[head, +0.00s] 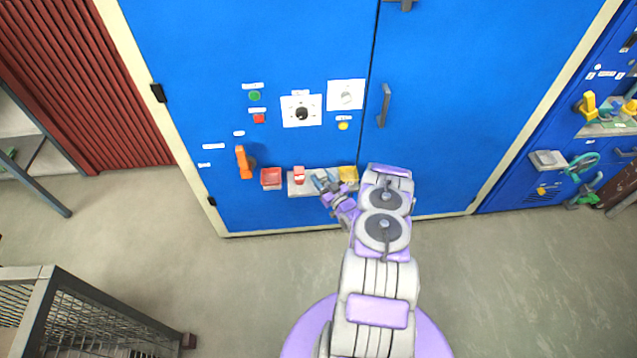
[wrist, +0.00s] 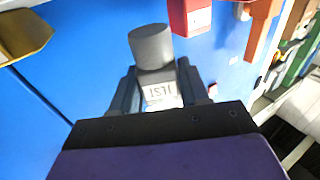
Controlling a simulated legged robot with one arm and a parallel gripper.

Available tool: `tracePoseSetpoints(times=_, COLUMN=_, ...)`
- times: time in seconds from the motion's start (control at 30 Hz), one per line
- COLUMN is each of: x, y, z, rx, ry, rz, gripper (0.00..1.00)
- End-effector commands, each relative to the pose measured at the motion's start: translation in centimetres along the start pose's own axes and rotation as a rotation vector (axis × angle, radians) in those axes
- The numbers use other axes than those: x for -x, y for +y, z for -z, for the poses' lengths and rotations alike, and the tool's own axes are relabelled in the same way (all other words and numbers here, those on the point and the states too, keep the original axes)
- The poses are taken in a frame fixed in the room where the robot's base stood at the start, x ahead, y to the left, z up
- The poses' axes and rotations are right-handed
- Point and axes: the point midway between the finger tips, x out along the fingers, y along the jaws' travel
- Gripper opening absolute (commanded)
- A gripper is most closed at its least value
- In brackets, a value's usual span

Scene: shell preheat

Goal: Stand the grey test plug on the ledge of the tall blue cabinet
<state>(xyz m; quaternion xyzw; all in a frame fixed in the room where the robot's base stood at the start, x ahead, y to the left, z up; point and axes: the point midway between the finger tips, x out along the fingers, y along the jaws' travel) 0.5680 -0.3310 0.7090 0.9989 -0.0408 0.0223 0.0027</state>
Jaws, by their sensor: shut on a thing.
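The tall blue cabinet (head: 290,40) fills the middle of the head view. Its pale grey ledge (head: 308,190) juts out low on the left door. In the wrist view my gripper (wrist: 157,82) is shut on the grey test plug (wrist: 152,47). The plug has a round grey head and a pale body with an upside-down TEST label between the fingers.
A red bin (head: 271,177) and an orange handle (head: 244,162) are farther left. A yellow bin (head: 348,173) is close on the right. A mesh cart (head: 90,310) stands lower left; the floor between is clear.

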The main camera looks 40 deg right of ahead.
Motion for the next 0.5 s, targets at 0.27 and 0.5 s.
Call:
tracePoseSetpoints(times=0.27, x=-2.0, y=0.3, z=-0.5, rx=-0.004, ry=-0.001, rz=0.002, gripper=0.09)
tracePoseSetpoints(times=0.5, x=-2.4, y=0.3, z=-3.6, rx=-0.006, ry=-0.001, rz=-0.002, gripper=0.08)
